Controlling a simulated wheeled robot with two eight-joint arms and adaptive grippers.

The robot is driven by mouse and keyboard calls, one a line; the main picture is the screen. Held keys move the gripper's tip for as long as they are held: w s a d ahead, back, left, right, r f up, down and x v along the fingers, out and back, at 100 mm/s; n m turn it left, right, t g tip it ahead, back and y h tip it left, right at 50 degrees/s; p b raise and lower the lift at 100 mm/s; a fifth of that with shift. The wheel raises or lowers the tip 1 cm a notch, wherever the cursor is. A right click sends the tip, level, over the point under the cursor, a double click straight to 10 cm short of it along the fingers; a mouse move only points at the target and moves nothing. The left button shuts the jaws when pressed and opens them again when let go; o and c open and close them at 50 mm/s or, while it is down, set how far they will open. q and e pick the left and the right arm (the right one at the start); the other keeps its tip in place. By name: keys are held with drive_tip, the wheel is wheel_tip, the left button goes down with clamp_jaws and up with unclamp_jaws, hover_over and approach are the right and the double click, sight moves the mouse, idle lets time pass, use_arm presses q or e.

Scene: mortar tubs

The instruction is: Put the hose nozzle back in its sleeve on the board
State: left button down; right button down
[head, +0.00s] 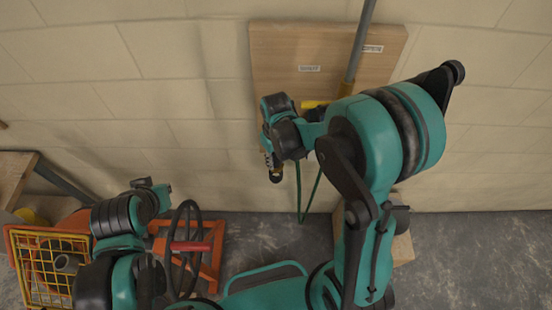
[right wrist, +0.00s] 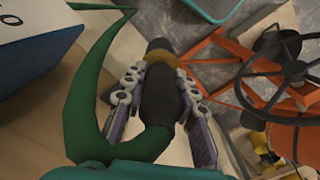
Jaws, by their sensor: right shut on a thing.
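My right gripper (head: 274,164) hangs in front of the wall, below and left of the wooden board (head: 275,50). It is shut on the hose nozzle (head: 276,175), a black body with a brass-coloured ring. In the right wrist view the nozzle (right wrist: 158,97) lies between the two fingers, and the green hose (right wrist: 88,110) loops on the left. The hose (head: 316,190) also hangs below the gripper in the head view. A yellow piece (head: 312,104) shows at the board's lower edge, partly behind my arm; I cannot tell if it is the sleeve. My left gripper (head: 152,186) is low at left, its jaws unclear.
A grey pole (head: 358,45) crosses the board, which bears two small labels. A blue-and-white block (right wrist: 35,45) is close at the upper left of the wrist view. A yellow wire basket (head: 45,262) and orange frame (head: 212,262) stand lower left. Floor at right is clear.

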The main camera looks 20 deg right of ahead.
drive_tip(key=shift+f+b, duration=0.9)
drive_tip(key=shift+f, duration=0.15)
drive_tip(key=shift+f, duration=0.2)
drive_tip(key=shift+f+b, duration=0.5)
drive_tip(key=shift+b, duration=0.25)
drive_tip(key=c, duration=1.1)
unclamp_jaws()
drive_tip(key=shift+r, duration=0.15)
wheel_tip(320, 180, up, 12)
drive_tip(key=shift+f, duration=0.1)
